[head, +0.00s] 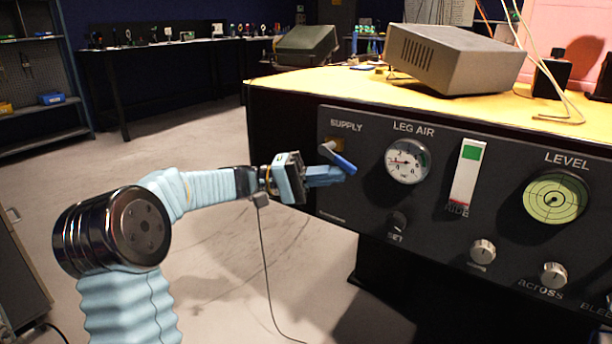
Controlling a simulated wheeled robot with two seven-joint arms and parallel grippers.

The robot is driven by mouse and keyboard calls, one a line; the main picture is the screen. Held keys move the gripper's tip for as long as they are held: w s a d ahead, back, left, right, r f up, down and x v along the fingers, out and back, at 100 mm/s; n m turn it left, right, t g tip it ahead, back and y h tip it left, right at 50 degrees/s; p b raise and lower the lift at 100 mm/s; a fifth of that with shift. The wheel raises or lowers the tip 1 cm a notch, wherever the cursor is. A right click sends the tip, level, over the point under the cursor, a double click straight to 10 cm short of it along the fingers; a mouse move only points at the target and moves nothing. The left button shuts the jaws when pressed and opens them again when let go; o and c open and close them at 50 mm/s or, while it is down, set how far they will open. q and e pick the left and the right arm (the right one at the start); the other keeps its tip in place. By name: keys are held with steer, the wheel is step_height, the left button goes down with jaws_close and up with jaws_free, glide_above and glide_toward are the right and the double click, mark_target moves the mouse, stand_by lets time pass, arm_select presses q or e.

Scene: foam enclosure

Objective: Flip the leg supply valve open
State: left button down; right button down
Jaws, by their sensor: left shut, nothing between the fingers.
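The leg supply valve (336,155) is at the upper left of the black front panel, under the word SUPPLY. It has a brass body and a blue lever that slants down to the right. My left gripper (343,173) is shut and empty, with its fingertips right beside the lever, at its lower left side. I cannot tell whether they touch it. The LEG AIR gauge (407,161) is right of the valve. My right gripper is not in view.
The panel (450,225) also carries a green and white ride indicator (467,172), a level dial (555,198) and several knobs. A grey box (455,60) sits on the yellow top above. Open floor lies left of the panel.

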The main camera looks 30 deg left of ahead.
arm_select(q)
steer(key=shift+d+r+n+t+h+b, duration=0.1)
steer(key=shift+d+n+t+h+b, duration=0.2)
steer(key=shift+d+t+h+b, duration=0.15)
steer(key=shift+d+r, duration=0.15)
steer(key=shift+r, duration=0.15)
steer(key=shift+d+r+b, duration=0.15)
steer(key=shift+r+b, duration=0.05)
steer(key=shift+b, duration=0.2)
steer(key=shift+f, duration=0.1)
steer(key=shift+f+b, duration=0.35)
steer(key=s+a+f+b, duration=0.2)
steer(key=s+a+f, duration=0.1)
steer(key=a+f, duration=0.4)
steer(key=shift+a, duration=1.05)
steer(key=shift+s, duration=0.1)
